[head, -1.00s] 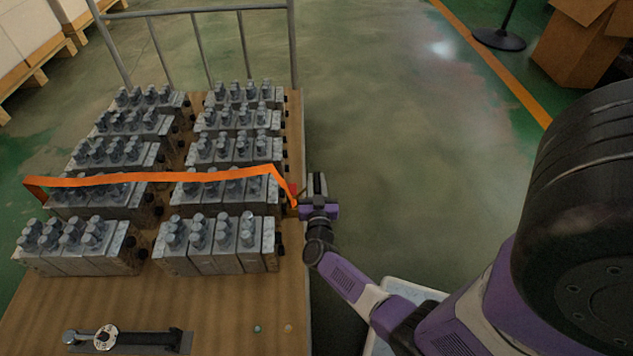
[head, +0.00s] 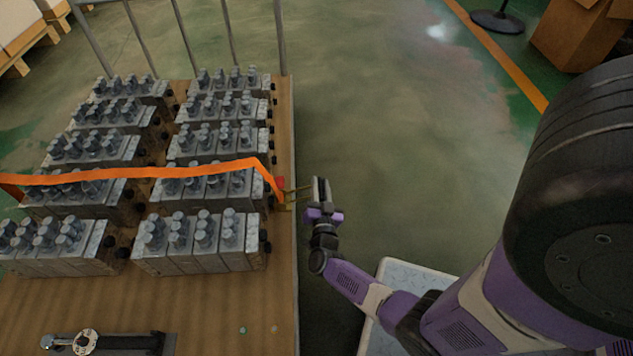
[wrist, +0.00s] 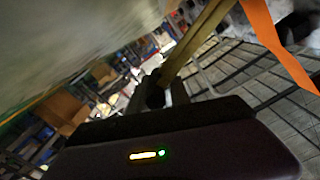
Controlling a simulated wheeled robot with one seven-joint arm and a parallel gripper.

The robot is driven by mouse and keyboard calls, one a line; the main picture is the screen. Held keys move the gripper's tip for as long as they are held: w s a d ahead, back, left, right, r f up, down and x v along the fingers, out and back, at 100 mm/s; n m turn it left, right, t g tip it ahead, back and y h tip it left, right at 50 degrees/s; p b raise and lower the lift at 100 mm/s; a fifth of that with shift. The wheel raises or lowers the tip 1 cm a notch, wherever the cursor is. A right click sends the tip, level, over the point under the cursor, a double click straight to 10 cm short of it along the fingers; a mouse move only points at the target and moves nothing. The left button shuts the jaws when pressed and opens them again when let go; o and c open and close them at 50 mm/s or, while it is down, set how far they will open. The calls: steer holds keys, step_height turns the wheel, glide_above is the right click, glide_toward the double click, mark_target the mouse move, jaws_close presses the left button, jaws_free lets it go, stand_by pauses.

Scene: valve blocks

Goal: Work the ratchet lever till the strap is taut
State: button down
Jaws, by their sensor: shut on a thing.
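An orange strap (head: 140,173) runs across the second row of valve blocks from the front, with a slight bow, and bends down at the right to the cart's edge. There it meets a small ratchet with a red part (head: 281,183). A brass-coloured ratchet lever (head: 298,189) sticks out to the right from it. My gripper (head: 316,191) is shut on the lever's outer end, just off the cart's right edge. In the wrist view the lever (wrist: 198,38) runs up from between my fingers (wrist: 164,90), and the strap (wrist: 268,40) hangs to its right.
Rows of grey valve blocks (head: 205,242) stand on the wooden cart deck (head: 210,310). A dark tool with a round dial (head: 87,342) lies at the front left. A railing (head: 184,35) stands at the back. Floor right of the cart is open; a cardboard box (head: 580,35) stands far right.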

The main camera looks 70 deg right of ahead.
steer(key=shift+s+f+b, duration=0.15)
steer(key=shift+f+b, duration=0.3)
steer(key=shift+f, duration=0.7)
steer(key=shift+a, duration=0.1)
steer(key=c, duration=1.3)
jaws_free()
steer(key=shift+s+r, duration=0.1)
steer(key=p+v, duration=0.3)
steer(key=v, duration=0.4)
steer(key=shift+a, duration=0.3)
